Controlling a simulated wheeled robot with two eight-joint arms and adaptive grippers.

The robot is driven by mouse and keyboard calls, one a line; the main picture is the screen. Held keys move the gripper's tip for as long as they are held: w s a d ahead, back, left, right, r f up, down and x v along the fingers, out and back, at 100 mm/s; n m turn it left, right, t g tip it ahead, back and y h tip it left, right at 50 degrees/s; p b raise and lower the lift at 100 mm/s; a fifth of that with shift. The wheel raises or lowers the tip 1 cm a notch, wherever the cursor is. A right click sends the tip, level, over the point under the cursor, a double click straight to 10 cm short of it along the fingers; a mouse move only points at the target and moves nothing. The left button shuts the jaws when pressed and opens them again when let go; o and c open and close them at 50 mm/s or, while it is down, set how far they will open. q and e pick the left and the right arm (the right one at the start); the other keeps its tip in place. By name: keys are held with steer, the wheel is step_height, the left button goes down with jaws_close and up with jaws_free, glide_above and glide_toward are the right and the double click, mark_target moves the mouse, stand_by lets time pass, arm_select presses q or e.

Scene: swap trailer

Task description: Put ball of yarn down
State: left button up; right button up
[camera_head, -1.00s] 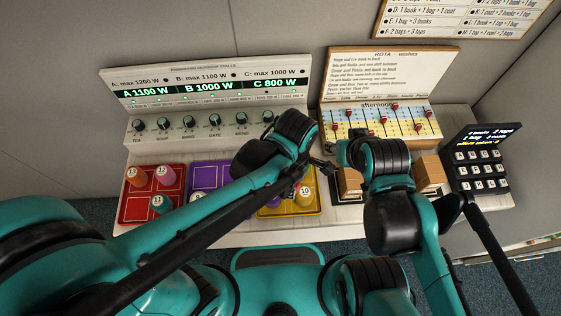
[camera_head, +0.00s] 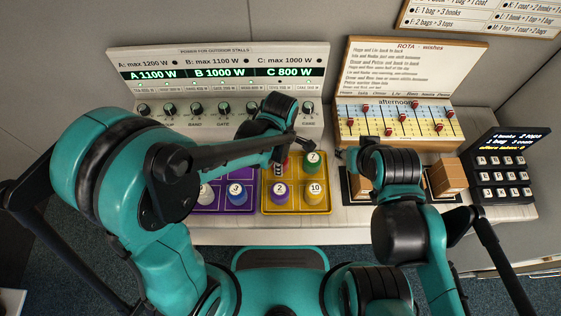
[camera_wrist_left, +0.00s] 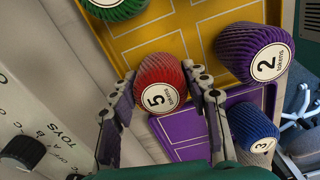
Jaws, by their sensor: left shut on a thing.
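My left gripper (camera_wrist_left: 163,108) is shut on a red ball of yarn labelled 5 (camera_wrist_left: 160,85), with one finger on each side. In the head view the red ball (camera_head: 284,159) shows partly behind the left gripper (camera_head: 279,166), over the back left cell of the yellow tray (camera_head: 297,211). I cannot tell whether it touches the tray floor. The tray also holds a green ball (camera_head: 313,161) at back right, a purple ball 2 (camera_head: 280,193) at front left and a yellow ball 10 (camera_head: 314,193) at front right. My right gripper (camera_head: 340,154) is small and partly hidden by its arm.
The purple tray (camera_head: 222,210) lies left of the yellow one, with a blue ball 3 (camera_head: 238,193) and a pale ball (camera_head: 206,195). A panel with dials (camera_head: 224,113) stands behind. Wooden blocks (camera_head: 447,175) and a black keypad (camera_head: 497,175) are at right.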

arm_select(q)
steer(key=shift+r, duration=0.1)
steer(key=shift+f, duration=0.25)
steer(key=o, duration=1.1)
steer(key=shift+o, duration=0.2)
steer(key=shift+r, duration=0.1)
steer(key=shift+r, duration=0.1)
